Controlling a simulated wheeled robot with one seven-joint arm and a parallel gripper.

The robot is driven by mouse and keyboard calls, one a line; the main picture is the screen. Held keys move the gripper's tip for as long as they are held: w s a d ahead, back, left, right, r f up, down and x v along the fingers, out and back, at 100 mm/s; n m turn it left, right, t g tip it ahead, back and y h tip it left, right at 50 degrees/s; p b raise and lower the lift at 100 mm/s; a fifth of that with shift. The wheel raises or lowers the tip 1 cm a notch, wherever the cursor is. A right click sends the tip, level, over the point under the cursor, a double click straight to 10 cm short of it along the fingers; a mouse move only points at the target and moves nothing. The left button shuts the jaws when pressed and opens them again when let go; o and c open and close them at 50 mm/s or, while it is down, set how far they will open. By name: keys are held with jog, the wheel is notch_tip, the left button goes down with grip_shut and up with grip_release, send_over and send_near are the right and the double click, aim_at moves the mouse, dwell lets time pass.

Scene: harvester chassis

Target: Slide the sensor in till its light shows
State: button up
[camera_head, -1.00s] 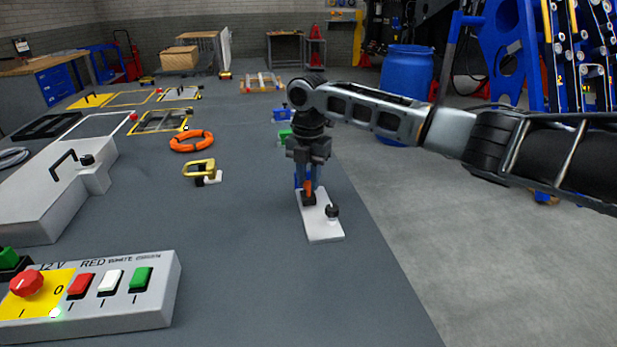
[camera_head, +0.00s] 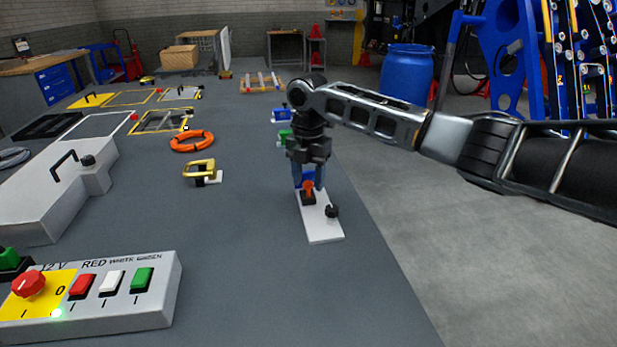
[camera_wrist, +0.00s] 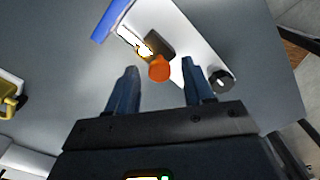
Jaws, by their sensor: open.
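The sensor shows as an orange rounded end (camera_head: 308,185) at a black block (camera_head: 308,198) on a white plate (camera_head: 322,228). In the wrist view the orange end (camera_wrist: 159,68) lies against the black block (camera_wrist: 160,43), and a bright yellow-white glow (camera_wrist: 146,50) shows beside them. The rest of the sensor is hidden. My gripper (camera_head: 309,182) points down over the plate. In the wrist view its two fingers (camera_wrist: 159,74) are apart, one on each side of the orange end, with gaps and nothing held.
A black knob (camera_head: 332,211) stands on the plate near the right finger. A blue piece (camera_wrist: 110,20) lies along the plate's far side. A switch box (camera_head: 120,315) stands front left.

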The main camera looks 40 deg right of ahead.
aim_at(309, 183)
jog(key=shift+r+b, duration=0.4)
jog(key=shift+r, duration=3.5)
